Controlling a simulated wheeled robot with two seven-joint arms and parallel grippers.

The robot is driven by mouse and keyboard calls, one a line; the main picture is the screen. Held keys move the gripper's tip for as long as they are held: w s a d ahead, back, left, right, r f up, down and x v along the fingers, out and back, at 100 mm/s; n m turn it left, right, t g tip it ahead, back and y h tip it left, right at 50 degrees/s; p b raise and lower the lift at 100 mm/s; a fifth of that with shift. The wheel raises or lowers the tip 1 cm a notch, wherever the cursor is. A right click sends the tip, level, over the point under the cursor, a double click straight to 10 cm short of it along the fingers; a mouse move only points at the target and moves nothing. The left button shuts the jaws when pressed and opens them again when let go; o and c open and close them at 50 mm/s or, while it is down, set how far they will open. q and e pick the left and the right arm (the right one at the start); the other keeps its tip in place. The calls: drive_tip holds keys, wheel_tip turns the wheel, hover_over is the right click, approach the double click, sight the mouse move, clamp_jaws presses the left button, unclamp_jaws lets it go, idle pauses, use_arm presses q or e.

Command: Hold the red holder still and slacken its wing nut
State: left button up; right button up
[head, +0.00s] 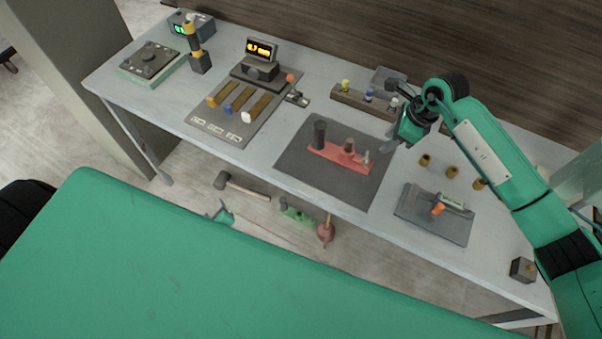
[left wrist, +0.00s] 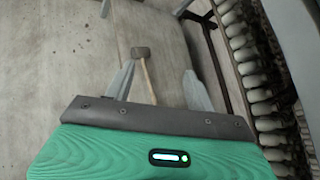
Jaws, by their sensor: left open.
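The red holder (head: 329,153) lies on a dark grey mat (head: 315,177) on the table. A dark cylinder (head: 319,135) and a brown knob (head: 348,147) stand on it, with a small grey upright piece (head: 367,158) at its right end. I cannot tell for sure which part is the wing nut. My right gripper (head: 396,140) is above the table, right of and apart from the holder; its fingertips are too small to read. My left gripper (head: 216,208) is low, in front of the table edge and away from the holder. Its fingers are apart and empty in the left wrist view (left wrist: 157,88).
A mallet (head: 240,187) lies below the table. A rack with bottles (head: 362,101) stands behind the holder. A grey tray (head: 435,222) and several brown cups (head: 452,171) are to the right. A block stand with a display (head: 262,48) is at the left.

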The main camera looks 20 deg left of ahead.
use_arm(q)
drive_tip(key=w+r+m+t+y, duration=0.2)
drive_tip(key=w+r+m+t, duration=0.15)
drive_tip(key=r, duration=0.75)
drive_tip(key=w+r+m+t+y, duration=0.3)
drive_tip(key=w+r+m, duration=0.1)
drive_tip(key=r, duration=0.7)
drive_tip(key=w+d+h, duration=0.1)
drive_tip(key=d, duration=0.6)
drive_tip(key=w+d, duration=0.1)
drive_tip(key=d, duration=0.6)
drive_tip(key=w+d+r+h, duration=0.1)
drive_tip(key=w+d, duration=0.1)
drive_tip(key=d, duration=0.5)
drive_tip(key=shift+h, duration=0.3)
drive_tip(key=m+h, duration=0.1)
drive_tip(key=h, duration=0.1)
approach(321, 134)
drive_tip(key=v, duration=0.4)
drive_tip(key=shift+s+a+f, duration=0.1)
drive_tip(key=shift+a+f, duration=0.05)
drive_tip(key=shift+a, duration=0.1)
drive_tip(key=shift+d+m, duration=0.15)
drive_tip(key=shift+m, duration=0.1)
drive_tip(key=x, duration=1.3)
drive_tip(key=shift+w, duration=0.35)
